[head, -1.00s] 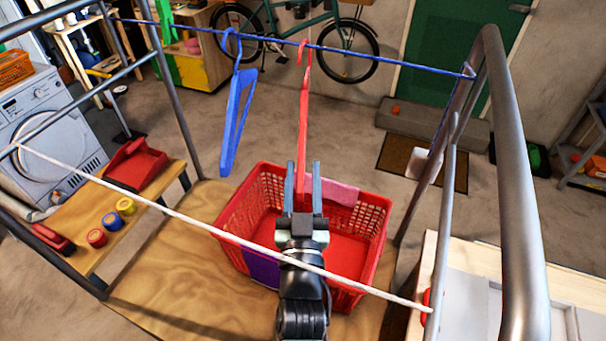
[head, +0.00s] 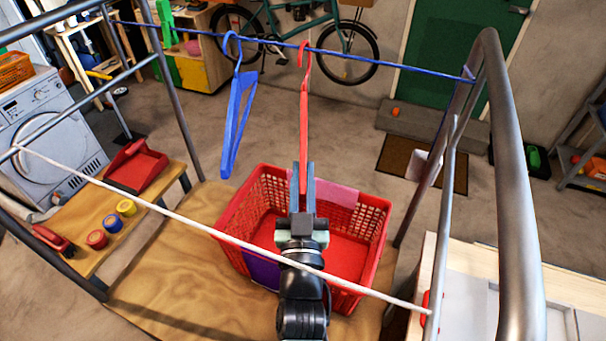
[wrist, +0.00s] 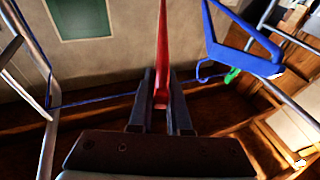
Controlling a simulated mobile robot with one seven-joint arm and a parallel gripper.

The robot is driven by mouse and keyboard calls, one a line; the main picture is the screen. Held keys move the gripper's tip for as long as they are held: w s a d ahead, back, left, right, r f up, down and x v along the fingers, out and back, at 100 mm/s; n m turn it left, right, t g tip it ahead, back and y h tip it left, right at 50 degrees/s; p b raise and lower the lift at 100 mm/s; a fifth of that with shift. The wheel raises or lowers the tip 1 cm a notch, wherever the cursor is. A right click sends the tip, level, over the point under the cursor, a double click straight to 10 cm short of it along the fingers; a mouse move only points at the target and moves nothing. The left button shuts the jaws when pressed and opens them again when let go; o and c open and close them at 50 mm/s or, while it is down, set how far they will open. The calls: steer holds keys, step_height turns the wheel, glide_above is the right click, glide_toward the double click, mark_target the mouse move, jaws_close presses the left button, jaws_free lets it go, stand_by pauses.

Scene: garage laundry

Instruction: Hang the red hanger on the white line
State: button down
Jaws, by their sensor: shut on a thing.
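The red hanger (head: 304,110) is upright, seen nearly edge-on, with its hook at the top by the blue line (head: 400,66). I cannot tell whether the hook touches that line. My gripper (head: 303,175) is shut on the hanger's lower part, above the red basket. In the wrist view, the red hanger (wrist: 162,50) rises from between the fingers of my gripper (wrist: 160,90). The white line (head: 200,224) runs across the front, from the left rail to the right post, nearer than the basket, and my arm passes beneath it in the picture.
A blue hanger (head: 234,110) hangs on the blue line left of the red one. The red basket (head: 350,215), holding cloths, stands on a wooden board (head: 150,270). Metal posts (head: 515,180) flank the lines. Several colored tins and a red dustpan (head: 138,166) sit at left.

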steer(key=shift+r+p, duration=1.85)
steer(key=shift+r, duration=0.3)
